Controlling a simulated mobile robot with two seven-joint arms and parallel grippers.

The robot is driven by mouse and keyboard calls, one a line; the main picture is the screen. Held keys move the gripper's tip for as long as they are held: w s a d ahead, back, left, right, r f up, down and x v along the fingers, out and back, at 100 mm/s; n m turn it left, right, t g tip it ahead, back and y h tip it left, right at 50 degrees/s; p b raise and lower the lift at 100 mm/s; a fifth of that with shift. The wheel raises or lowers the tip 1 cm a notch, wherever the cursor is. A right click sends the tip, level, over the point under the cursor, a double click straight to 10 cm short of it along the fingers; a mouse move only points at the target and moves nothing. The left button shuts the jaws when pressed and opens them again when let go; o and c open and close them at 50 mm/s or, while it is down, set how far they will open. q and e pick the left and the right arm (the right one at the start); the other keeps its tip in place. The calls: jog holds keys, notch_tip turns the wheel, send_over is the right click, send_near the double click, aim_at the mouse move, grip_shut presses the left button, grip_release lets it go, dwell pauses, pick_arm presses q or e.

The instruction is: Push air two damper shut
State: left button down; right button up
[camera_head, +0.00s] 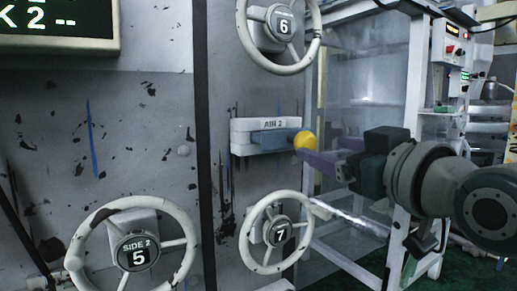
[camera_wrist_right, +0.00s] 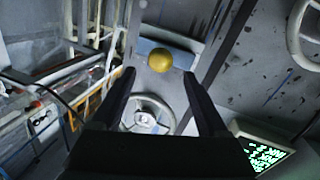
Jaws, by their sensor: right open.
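The air two damper (camera_head: 265,125) is a pale housing labelled "AIR 2" on the grey panel, with a blue-grey lever (camera_head: 272,138) ending in a yellow knob (camera_head: 305,141). The lever points to the right in the head view. My right gripper (camera_head: 318,160) is at the knob's right, its purple fingers reaching toward it. In the right wrist view the yellow knob (camera_wrist_right: 159,60) shows beyond and between the open fingertips (camera_wrist_right: 158,75). Whether a finger touches the knob cannot be told. My left gripper is not in view.
Handwheel 6 (camera_head: 318,40) is above the damper, and handwheel 7 (camera_head: 248,240) is just below it. Handwheel 5 (camera_head: 78,250) is at lower left. A green-lettered display (camera_head: 60,45) hangs at upper left. A white-framed glass cabinet (camera_head: 415,75) stands behind my right arm.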

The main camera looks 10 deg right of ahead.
aim_at(311, 144)
jog(key=w, duration=0.5)
jog(key=w+a, duration=0.1)
jog(key=w, duration=0.1)
jog(key=shift+w, duration=0.15)
grip_shut()
dwell(0.4)
dwell(0.9)
